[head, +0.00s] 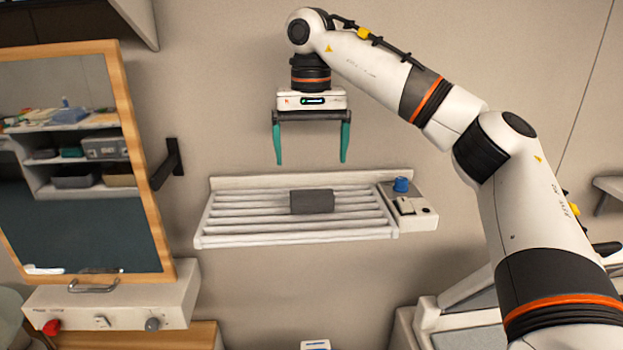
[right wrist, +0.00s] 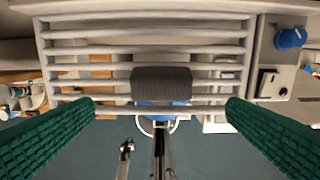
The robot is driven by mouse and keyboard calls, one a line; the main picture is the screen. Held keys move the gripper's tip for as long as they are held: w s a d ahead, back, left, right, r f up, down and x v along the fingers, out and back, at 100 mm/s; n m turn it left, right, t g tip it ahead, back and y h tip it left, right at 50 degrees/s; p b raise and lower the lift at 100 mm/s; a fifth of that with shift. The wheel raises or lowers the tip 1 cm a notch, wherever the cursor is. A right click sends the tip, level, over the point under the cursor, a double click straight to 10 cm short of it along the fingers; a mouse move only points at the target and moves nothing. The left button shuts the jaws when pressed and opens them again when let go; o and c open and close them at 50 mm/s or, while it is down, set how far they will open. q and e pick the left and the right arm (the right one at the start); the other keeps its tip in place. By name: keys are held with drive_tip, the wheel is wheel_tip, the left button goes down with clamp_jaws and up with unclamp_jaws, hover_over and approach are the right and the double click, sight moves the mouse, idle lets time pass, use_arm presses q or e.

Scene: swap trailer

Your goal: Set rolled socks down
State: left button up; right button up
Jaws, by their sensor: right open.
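The rolled socks (head: 312,201) are a dark grey bundle lying on a white slatted rack (head: 240,240) fixed to the wall. They also show in the right wrist view (right wrist: 161,84), resting across the slats, between and beyond the fingertips. My right gripper (head: 311,158) has two green fingers spread wide. It is empty and points down above the socks, with a clear gap between. In the right wrist view the green fingers (right wrist: 160,108) stand on either side of the picture, touching nothing. My left gripper is not in view.
A panel with a blue knob (head: 401,185) and a switch sits at the rack's right end. A wood-framed mirror (head: 150,150) stands at the left, above a white box with a red knob (head: 51,327). A black bracket (head: 168,163) juts out beside the mirror. The slats beside the socks are bare.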

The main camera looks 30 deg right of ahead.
wheel_tip(320, 180, up, 3)
drive_tip(key=shift+s+r, duration=0.1)
idle(0.3)
idle(0.3)
